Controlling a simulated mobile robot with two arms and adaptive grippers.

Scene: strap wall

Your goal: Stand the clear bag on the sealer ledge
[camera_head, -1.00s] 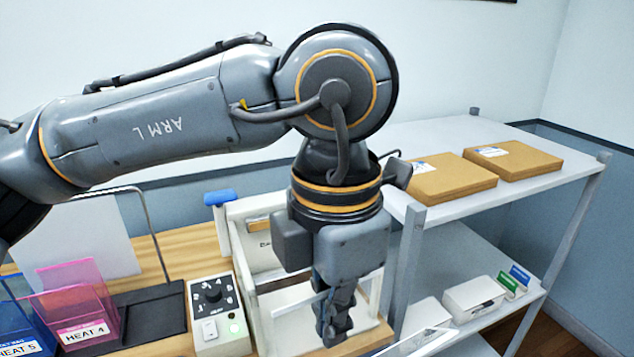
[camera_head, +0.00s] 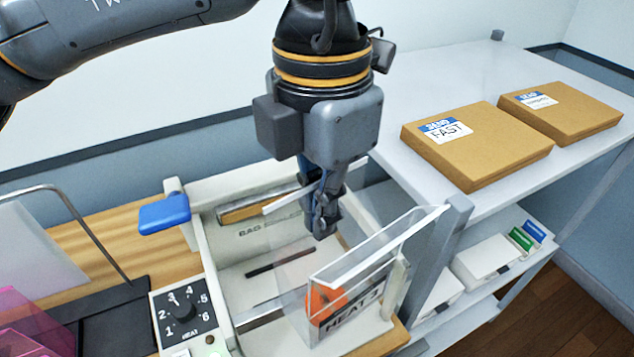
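The clear bag (camera_head: 378,262) is at the front right of the white sealer (camera_head: 207,240), upright, with a HEAT 3 label and an orange thing inside. Its base is near the sealer's front right side; I cannot tell whether it rests there. My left gripper (camera_head: 322,228) points down over the sealer, behind and left of the bag's label side. Its fingers look close together beside the bag's see-through part, but whether they grip it is unclear. The sealer has a blue handle (camera_head: 165,214) and a back plate marked BAG. My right gripper is not in view.
A heat dial box (camera_head: 160,305) stands at the sealer's left. Pink bins (camera_head: 25,325) and a black mat (camera_head: 110,315) lie further left. A grey shelf (camera_head: 400,100) on the right holds two brown boxes (camera_head: 478,145), with white boxes (camera_head: 487,262) below.

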